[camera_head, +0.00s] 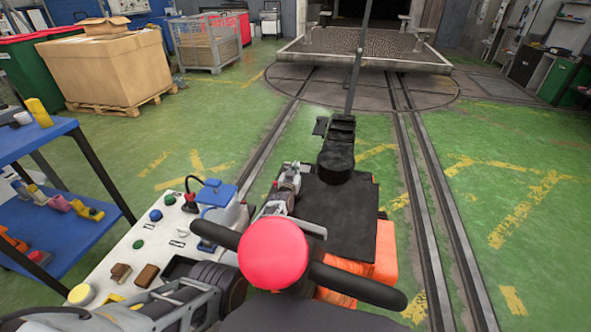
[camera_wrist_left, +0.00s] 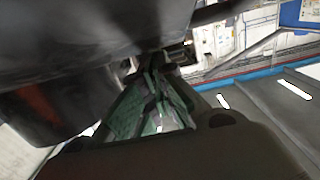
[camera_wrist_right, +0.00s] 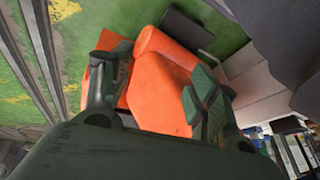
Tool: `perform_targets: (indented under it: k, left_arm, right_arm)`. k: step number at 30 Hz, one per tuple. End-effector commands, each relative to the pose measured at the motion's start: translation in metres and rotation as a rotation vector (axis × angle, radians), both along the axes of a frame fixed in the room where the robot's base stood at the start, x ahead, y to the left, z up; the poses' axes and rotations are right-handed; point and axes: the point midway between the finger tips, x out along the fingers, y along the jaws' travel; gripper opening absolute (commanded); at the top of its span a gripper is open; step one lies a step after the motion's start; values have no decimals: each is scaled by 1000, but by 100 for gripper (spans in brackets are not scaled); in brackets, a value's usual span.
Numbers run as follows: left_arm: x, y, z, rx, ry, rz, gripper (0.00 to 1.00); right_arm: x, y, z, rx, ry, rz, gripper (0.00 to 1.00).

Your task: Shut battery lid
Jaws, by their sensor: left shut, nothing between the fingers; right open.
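A flat black panel (camera_head: 338,215), which may be the battery lid, lies over an orange body (camera_head: 384,252) in the head view. I cannot tell how far it is closed. The orange body also shows in the right wrist view (camera_wrist_right: 160,75). My left gripper (camera_wrist_left: 153,68) is shut and empty, just below a large dark surface in the left wrist view. Its contact with that surface is unclear. My right gripper (camera_wrist_right: 155,75) is open, its fingers on either side of the orange body, and nothing is held. The right gripper is hidden in the head view.
A red knob (camera_head: 273,254) on a black handlebar blocks part of the head view. A pale panel (camera_head: 135,258) with buttons and a blue box is at left. A blue shelf cart (camera_head: 62,128) stands farther left. Rails (camera_head: 437,210) run along the right; green floor beyond is clear.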

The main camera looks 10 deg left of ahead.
Motion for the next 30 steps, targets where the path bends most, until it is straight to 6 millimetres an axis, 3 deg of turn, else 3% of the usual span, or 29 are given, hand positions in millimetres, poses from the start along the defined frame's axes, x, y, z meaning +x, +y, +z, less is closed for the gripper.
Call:
perform_targets:
  k: [12,30]
  left_arm:
    - [6,-1,-26,-1,86,0,0]
    - [6,0,-28,0,97,0,0]
  right_arm:
    - [3,8,-28,44,-40,-11,60]
    - [4,9,-31,50,-45,-12,60]
